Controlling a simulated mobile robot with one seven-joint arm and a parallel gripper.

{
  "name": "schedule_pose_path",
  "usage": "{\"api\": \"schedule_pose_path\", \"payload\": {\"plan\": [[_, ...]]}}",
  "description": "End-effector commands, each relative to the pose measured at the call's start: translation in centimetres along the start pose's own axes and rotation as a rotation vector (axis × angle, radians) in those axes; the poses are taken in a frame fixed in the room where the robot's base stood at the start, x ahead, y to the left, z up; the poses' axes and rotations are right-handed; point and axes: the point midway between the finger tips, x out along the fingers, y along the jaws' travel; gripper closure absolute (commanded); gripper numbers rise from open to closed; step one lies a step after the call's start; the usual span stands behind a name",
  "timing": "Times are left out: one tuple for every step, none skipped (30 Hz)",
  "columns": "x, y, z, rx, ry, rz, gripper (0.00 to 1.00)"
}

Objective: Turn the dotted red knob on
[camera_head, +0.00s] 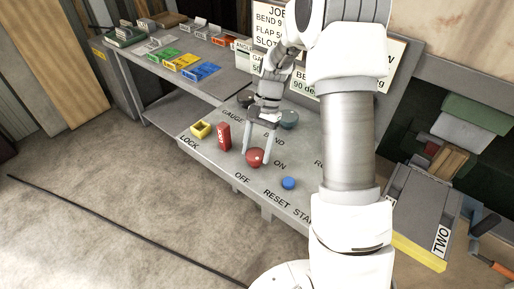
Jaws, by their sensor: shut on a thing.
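The red knob (254,157) sits on the grey sloped panel (210,150), between the printed words OFF and ON. Its dots are too small to make out clearly. My gripper (257,154) points down at the panel, its fingers around the red knob and shut on it. One finger is to the left of the knob and the other to its right. My arm hides the right part of the panel.
Dark round knobs (288,119) are behind. A table (190,80) with coloured trays is at the back left.

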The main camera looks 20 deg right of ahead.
Motion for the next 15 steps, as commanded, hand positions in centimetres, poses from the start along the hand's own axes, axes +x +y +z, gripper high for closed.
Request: {"api": "schedule_pose_path", "payload": {"plan": [[-0.09, -0.13, 0.01, -0.041, 0.001, 0.016, 0.87], [-0.09, -0.14, -0.01, -0.068, 0.002, 0.027, 0.87], [-0.12, -0.18, -0.01, -0.103, 0.002, 0.041, 0.87], [-0.12, -0.19, 0.00, -0.129, 0.002, 0.052, 0.87], [-0.11, -0.20, 0.00, -0.156, 0.002, 0.064, 0.87], [-0.08, -0.24, 0.02, -0.190, 0.002, 0.078, 0.87], [-0.07, -0.26, 0.02, -0.215, 0.002, 0.088, 0.87], [-0.06, -0.25, 0.01, -0.241, 0.002, 0.099, 0.87], [-0.07, -0.27, 0.01, -0.272, 0.002, 0.112, 0.87], [-0.07, -0.30, 0.01, -0.296, 0.002, 0.122, 0.87], [-0.07, -0.31, 0.01, -0.320, 0.003, 0.132, 0.87], [-0.05, -0.34, 0.03, -0.349, 0.003, 0.144, 0.87], [-0.05, -0.35, 0.04, -0.371, 0.003, 0.152, 0.87], [-0.05, -0.35, 0.04, -0.391, 0.003, 0.161, 0.87], [-0.05, -0.34, 0.04, -0.418, 0.003, 0.172, 0.87]]}}
